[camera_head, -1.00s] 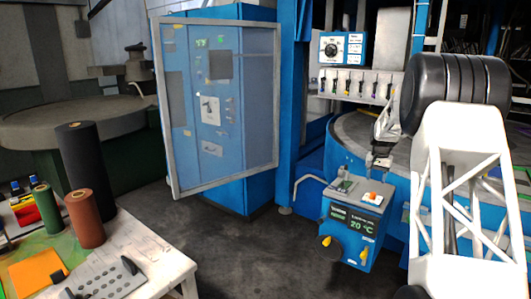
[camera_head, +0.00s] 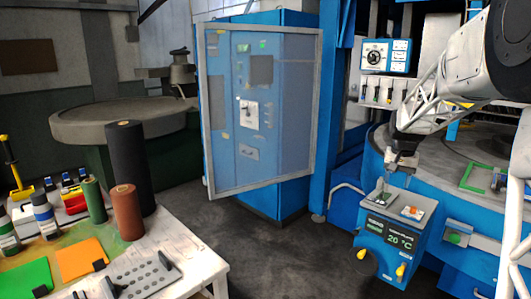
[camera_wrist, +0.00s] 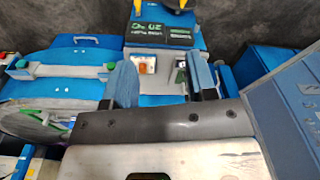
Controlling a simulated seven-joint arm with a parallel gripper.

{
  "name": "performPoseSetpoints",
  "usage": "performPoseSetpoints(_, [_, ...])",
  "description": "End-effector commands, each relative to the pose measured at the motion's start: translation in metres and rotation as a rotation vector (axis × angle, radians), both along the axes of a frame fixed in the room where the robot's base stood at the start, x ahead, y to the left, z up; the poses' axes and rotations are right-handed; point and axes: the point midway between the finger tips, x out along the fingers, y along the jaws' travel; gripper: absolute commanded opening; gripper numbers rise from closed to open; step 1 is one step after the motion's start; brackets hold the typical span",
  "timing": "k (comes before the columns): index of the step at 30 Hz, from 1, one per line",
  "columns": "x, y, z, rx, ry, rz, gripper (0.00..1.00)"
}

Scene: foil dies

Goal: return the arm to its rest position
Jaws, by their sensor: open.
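My arm comes in from the upper right of the head view, with a dark joint and a white lattice link. My gripper (camera_head: 400,176) hangs at its end, above the back of a blue control box (camera_head: 386,262) with a green 20 °C display. In the wrist view my gripper (camera_wrist: 163,82) shows two fingers spread apart with nothing between them. Beyond the fingers, the wrist view shows the top of the box with an orange switch (camera_wrist: 147,65). Whether the fingers touch the box cannot be told, but they look clear of it.
A round blue machine table (camera_head: 452,165) stands behind the box. A blue cabinet with a framed clear guard (camera_head: 262,110) is mid-view. A white workbench (camera_head: 190,262) at lower left carries rolls, bottles and a perforated plate. The dark floor between is clear.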

Motion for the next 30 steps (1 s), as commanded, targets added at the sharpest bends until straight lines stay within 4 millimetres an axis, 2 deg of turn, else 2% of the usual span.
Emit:
performPoseSetpoints(3, [-0.026, 0.025, 0.012, -0.005, -0.01, 0.033, 0.52])
performPoseSetpoints(14, [-0.108, 0.089, 0.035, -0.018, -0.041, 0.127, 0.52])
performPoseSetpoints(23, [-0.181, 0.134, 0.041, -0.027, -0.065, 0.205, 0.52])
performPoseSetpoints(30, [-0.241, 0.166, 0.038, -0.035, -0.085, 0.267, 0.52])
